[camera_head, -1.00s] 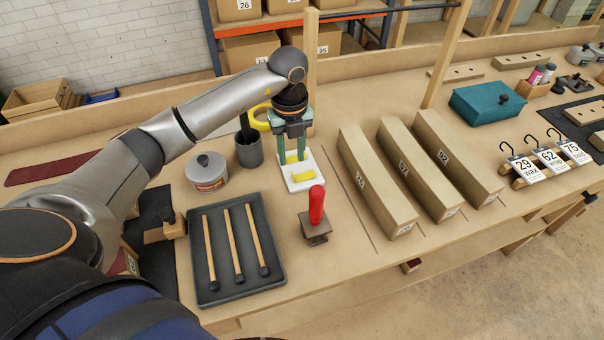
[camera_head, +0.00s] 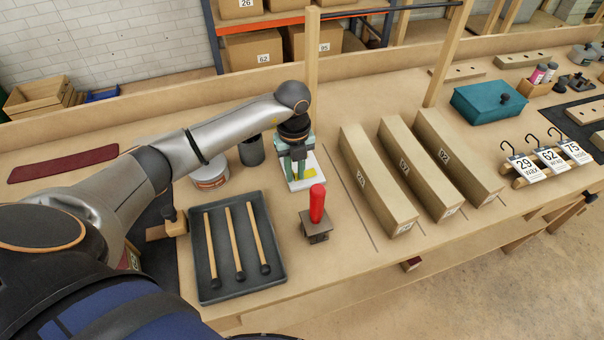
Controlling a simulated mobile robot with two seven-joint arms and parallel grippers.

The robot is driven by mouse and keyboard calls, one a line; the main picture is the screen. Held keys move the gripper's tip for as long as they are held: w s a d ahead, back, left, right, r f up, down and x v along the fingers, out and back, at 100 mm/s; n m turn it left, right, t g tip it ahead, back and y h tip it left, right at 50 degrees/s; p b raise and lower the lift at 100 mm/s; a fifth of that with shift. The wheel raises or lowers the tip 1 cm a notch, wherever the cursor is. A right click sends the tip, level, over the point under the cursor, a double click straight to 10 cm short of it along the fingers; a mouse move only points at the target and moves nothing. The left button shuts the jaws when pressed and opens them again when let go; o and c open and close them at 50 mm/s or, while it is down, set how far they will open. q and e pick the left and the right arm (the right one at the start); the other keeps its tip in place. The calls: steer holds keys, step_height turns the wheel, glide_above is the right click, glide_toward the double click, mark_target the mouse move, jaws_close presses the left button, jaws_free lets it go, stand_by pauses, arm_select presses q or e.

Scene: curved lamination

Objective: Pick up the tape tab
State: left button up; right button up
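The white plate (camera_head: 313,184) lies on the bench, left of the red-handled clamp. A yellow tape tab (camera_head: 309,173) shows on it, partly hidden by my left gripper. My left gripper (camera_head: 296,173) points down over the plate, its green fingers low and close beside the visible yellow. The fingers look apart; I see nothing held between them, though the tips partly overlap the plate and contact is unclear. My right gripper is out of view.
A red-handled clamp (camera_head: 317,209) stands in front of the plate. A dark cup (camera_head: 251,151) and a round tin (camera_head: 210,174) stand left of the gripper.

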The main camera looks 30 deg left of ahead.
arm_select(q)
jaws_close()
stand_by(1.1)
